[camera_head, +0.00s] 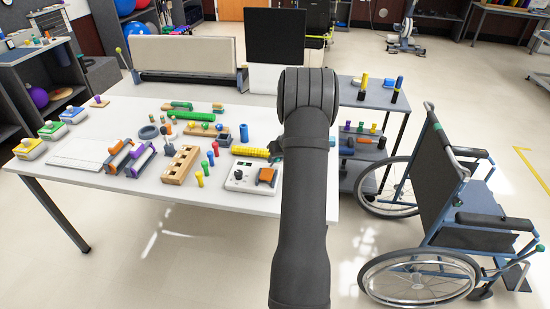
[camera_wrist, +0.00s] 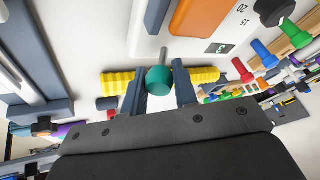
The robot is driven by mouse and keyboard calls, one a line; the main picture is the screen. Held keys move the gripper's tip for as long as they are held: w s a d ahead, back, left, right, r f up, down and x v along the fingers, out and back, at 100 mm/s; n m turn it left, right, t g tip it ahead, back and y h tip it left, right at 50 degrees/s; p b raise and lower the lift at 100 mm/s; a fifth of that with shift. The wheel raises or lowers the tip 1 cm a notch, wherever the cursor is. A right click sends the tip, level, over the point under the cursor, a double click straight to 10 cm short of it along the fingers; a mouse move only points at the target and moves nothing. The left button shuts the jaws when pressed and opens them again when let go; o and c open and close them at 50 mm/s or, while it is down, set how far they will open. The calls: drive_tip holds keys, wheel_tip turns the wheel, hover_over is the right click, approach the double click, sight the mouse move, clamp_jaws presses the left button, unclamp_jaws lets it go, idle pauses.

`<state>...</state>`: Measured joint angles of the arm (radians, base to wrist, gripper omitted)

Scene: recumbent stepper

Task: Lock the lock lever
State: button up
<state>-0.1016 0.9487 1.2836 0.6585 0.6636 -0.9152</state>
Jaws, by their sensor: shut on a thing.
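The lock lever (camera_wrist: 159,80) appears as a teal ball knob on a thin metal stem that runs to the white stepper box (camera_wrist: 222,47) in the wrist view. My gripper (camera_wrist: 160,76) has one finger on each side of the knob and is shut on it. In the head view the white stepper box (camera_head: 238,176), with a dial and an orange pedal (camera_head: 266,175), stands at the table's front edge. My gripper (camera_head: 275,150) is mostly hidden there behind my arm, just behind the box. The knob cannot be made out clearly in that view.
A yellow ridged roller (camera_head: 250,152) lies close behind the box and shows behind my fingers in the wrist view (camera_wrist: 205,75). Colored pegs and a wooden block (camera_head: 180,165) stand left of it. A wheelchair (camera_head: 430,200) stands to the right of the white table (camera_head: 130,192).

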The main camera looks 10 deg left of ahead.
drive_tip(key=shift+d, duration=0.1)
idle(0.3)
drive_tip(key=o, duration=1)
drive_tip(key=shift+c, duration=0.2)
drive_tip(key=v, duration=1.7)
drive_tip(key=shift+d, duration=0.25)
drive_tip(key=shift+s, duration=0.1)
drive_tip(key=x, duration=1.7)
drive_tip(key=shift+a, duration=0.3)
